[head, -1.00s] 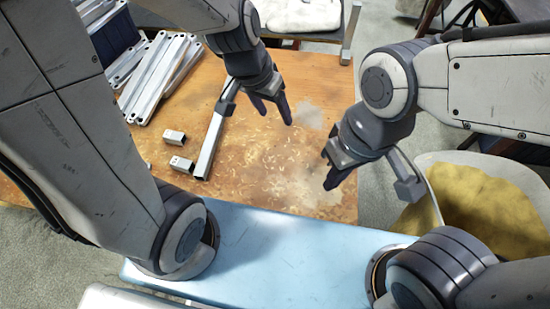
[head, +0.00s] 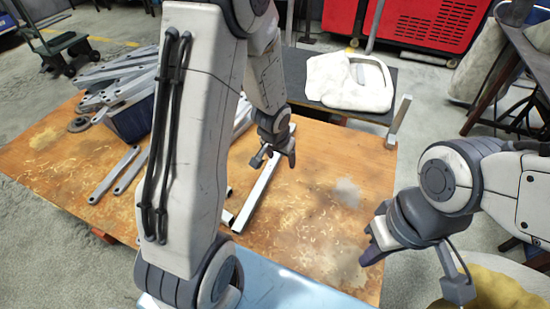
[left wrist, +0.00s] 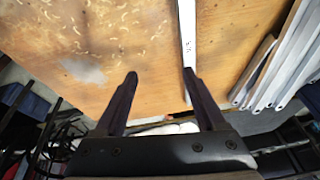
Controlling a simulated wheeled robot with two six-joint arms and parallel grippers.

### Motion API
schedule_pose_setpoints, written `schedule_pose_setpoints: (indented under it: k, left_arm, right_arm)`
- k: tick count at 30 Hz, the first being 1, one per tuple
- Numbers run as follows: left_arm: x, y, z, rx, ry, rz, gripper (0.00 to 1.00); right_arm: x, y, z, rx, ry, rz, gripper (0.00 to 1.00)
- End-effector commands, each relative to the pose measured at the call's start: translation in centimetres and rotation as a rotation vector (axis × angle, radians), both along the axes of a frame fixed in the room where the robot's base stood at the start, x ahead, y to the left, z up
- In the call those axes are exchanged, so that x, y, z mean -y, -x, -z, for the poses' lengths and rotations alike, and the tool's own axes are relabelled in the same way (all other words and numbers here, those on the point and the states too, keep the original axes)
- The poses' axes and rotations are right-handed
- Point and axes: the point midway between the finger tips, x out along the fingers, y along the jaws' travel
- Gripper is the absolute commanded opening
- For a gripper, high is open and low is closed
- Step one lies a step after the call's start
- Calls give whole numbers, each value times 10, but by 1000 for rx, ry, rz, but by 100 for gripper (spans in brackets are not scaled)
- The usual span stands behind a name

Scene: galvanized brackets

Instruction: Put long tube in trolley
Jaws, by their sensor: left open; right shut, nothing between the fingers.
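The long tube (head: 262,190), a pale square metal bar, lies on the wooden table, slanting away from the front; my left arm hides part of its surroundings. My left gripper (head: 275,158) is open above its far part. In the left wrist view the tube (left wrist: 186,35) runs in line with the right finger, which covers part of it; it is not clearly between the fingers (left wrist: 160,78). My right gripper (head: 372,240) is shut and empty over the table's right edge. A dark green wheeled trolley (head: 62,47) stands on the floor at the far left.
Grey brackets (head: 118,170) and a dark blue bin (head: 132,120) are on the table's left. An upright metal post (head: 398,122) stands at its back right corner. A white sack (head: 340,80) lies on a dark table behind. The table's right middle is clear.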

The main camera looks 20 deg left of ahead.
Motion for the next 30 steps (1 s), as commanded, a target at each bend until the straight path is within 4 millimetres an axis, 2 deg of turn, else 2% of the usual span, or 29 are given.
schedule_pose_setpoints:
  k: [1,3,7,15,24,30]
  left_arm:
    - [-22,-4,7,9,13,-45,72]
    - [-42,-9,19,32,30,-81,72]
    - [-61,-13,33,60,51,-114,72]
    - [-65,-28,72,67,57,-120,72]
    - [-65,-36,91,68,55,-119,72]
    - [-66,-42,121,66,55,-120,72]
  right_arm:
    - [0,0,-11,0,0,0,0]
    - [0,0,-15,0,0,0,0]
    - [0,0,-18,0,0,0,0]
    - [0,0,2,0,0,0,0]
    - [0,0,10,0,0,0,0]
    - [0,0,27,0,0,0,0]
